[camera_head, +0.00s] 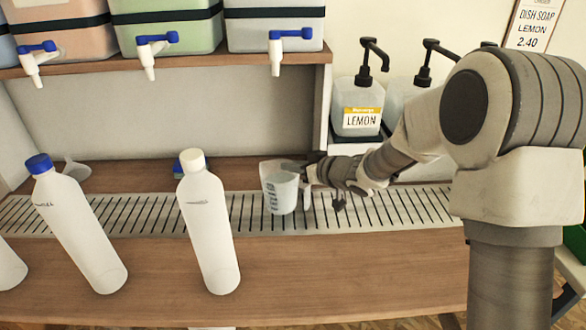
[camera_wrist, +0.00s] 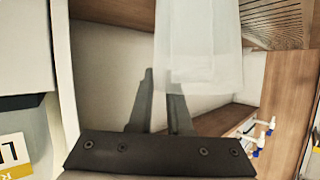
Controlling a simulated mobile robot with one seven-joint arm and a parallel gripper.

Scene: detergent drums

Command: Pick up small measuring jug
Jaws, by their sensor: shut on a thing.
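The small measuring jug (camera_head: 281,192) is a translucent whitish cup with blue-green markings. In the head view it is in front of my gripper (camera_head: 305,178), over the slatted drain strip. My gripper reaches it from the right and is shut on its right side. In the wrist view the jug (camera_wrist: 205,45) fills the upper middle, with the fingers of my gripper (camera_wrist: 160,95) at its lower end; one finger is partly hidden by the jug. I cannot tell whether the jug touches the strip.
White bottles, one with a blue cap (camera_head: 80,225) and one with a cream cap (camera_head: 208,225), stand at the left front. The drain strip (camera_head: 400,206) runs across the counter. A lemon pump bottle (camera_head: 358,107) stands behind my arm.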

